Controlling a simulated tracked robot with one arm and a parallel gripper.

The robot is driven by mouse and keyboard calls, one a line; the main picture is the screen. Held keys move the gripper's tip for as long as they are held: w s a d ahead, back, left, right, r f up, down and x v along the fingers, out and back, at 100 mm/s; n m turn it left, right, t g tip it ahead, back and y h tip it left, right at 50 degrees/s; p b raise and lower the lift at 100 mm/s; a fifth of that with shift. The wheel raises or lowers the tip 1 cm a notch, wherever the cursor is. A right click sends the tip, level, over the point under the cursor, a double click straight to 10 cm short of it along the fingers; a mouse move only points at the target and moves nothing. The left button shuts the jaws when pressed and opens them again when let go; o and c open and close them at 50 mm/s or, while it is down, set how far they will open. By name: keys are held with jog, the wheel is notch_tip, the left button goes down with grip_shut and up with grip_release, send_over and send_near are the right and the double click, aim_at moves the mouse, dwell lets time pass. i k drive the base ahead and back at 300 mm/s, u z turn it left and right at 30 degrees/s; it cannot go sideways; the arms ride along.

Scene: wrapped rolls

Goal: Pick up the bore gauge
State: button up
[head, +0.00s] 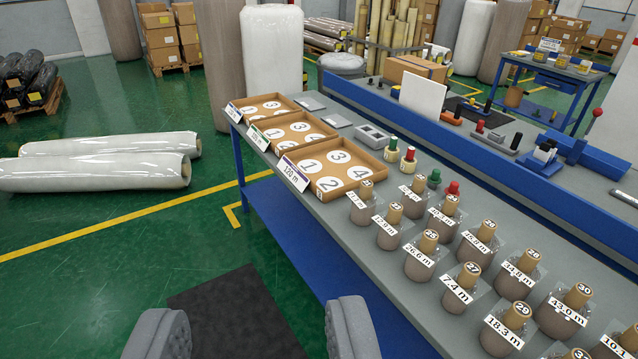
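My gripper (257,318) shows at the bottom of the head view as two grey padded fingers set wide apart. It is open with nothing between the fingers, over the floor in front of the bench. I cannot tell for certain which item is the bore gauge. Several small tools lie on the far right part of the grey bench, beyond the wrapped rolls. All are far from my gripper.
Numbered wrapped rolls (420,262) with length labels crowd the near bench. Three numbered trays (330,172) stand at its left end. A blue rail (470,152) runs along the bench. Large wrapped rolls (90,172) lie on the green floor. Open floor is at left.

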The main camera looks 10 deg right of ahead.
aim_at(393, 141)
jog(key=z, duration=0.3)
jog(key=i, duration=1.05)
jog(key=u, duration=0.05)
jog(key=k, duration=1.05)
jog(key=u, duration=1.15)
jog(key=i, duration=2.45)
jog(key=z, duration=0.65)
jog(key=i, duration=1.15)
jog(key=z, duration=0.75)
